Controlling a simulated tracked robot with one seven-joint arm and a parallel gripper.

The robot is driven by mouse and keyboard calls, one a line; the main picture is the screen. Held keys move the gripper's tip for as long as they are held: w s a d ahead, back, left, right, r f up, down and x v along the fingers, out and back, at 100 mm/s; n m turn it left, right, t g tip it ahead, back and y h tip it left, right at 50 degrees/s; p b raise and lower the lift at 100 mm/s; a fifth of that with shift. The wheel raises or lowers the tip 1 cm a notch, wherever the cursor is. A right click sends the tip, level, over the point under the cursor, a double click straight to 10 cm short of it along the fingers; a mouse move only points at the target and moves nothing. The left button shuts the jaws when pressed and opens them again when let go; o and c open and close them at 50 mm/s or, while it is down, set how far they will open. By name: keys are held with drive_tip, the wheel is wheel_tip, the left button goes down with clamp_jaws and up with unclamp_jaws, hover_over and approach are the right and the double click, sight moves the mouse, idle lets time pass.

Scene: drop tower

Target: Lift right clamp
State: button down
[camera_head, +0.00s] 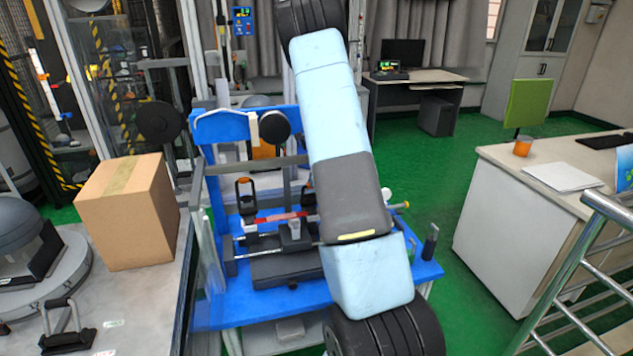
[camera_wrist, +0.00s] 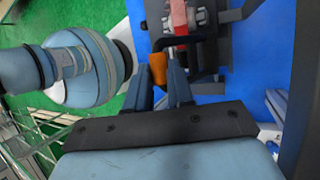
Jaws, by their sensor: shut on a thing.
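The right clamp has an orange handle (camera_wrist: 158,70) that shows between the fingertips of my gripper (camera_wrist: 163,84) in the wrist view. My gripper is shut on this handle. In the head view part of the right clamp (camera_head: 308,197) shows at the left edge of my arm, which hides the rest and my gripper. The left clamp (camera_head: 244,203), black with an orange top, stands upright on the blue fixture. A red and white bar (camera_head: 280,217) lies between the clamps, and its red part (camera_wrist: 179,17) shows beyond the handle in the wrist view.
The blue table (camera_head: 215,315) carries the fixture with its metal rods and dark base block (camera_head: 285,268). A cardboard box (camera_head: 127,210) stands on a grey bench to the left. A white desk (camera_head: 510,215) and metal railing (camera_head: 570,270) are at right. Green floor lies between.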

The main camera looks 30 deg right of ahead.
drive_tip(key=shift+f, duration=0.15)
drive_tip(key=c, duration=1)
unclamp_jaws()
drive_tip(key=shift+w, duration=0.15)
drive_tip(key=shift+r, duration=0.55)
wheel_tip(320, 180, up, 2)
drive_tip(key=shift+r, duration=0.2)
drive_tip(key=s+a+r, duration=0.4)
drive_tip(key=s+r, duration=0.5)
drive_tip(key=s, duration=0.4)
drive_tip(key=shift+s+r, duration=0.15)
drive_tip(key=shift+r, duration=0.05)
